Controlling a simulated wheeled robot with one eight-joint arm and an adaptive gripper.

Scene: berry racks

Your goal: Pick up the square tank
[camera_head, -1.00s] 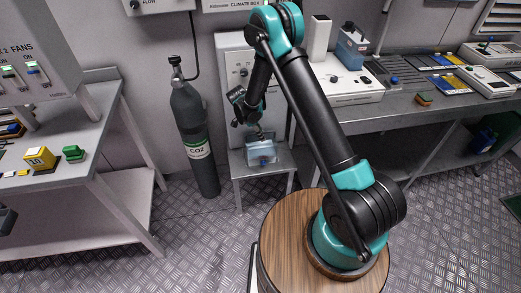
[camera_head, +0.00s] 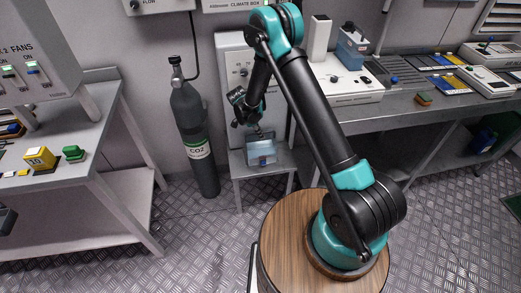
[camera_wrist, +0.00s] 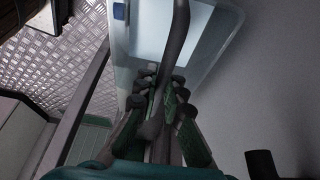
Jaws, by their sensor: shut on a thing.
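The square tank (camera_head: 262,153) is a clear, bluish box by the small metal stand in front of the white climate cabinet. My gripper (camera_head: 258,130) is above it, with the fingers pointing down toward it. In the wrist view the tank (camera_wrist: 122,62) fills the upper middle, with pale walls and a dark bar-like handle running across it. My gripper (camera_wrist: 163,90) is shut on that handle, the fingers close together on both sides. Whether the tank's bottom touches the stand is hard to tell.
The small stand (camera_head: 237,165) is under the tank. A dark CO2 cylinder (camera_head: 192,125) stands close on its left. A left table (camera_head: 100,120) holds a yellow block (camera_head: 40,158).

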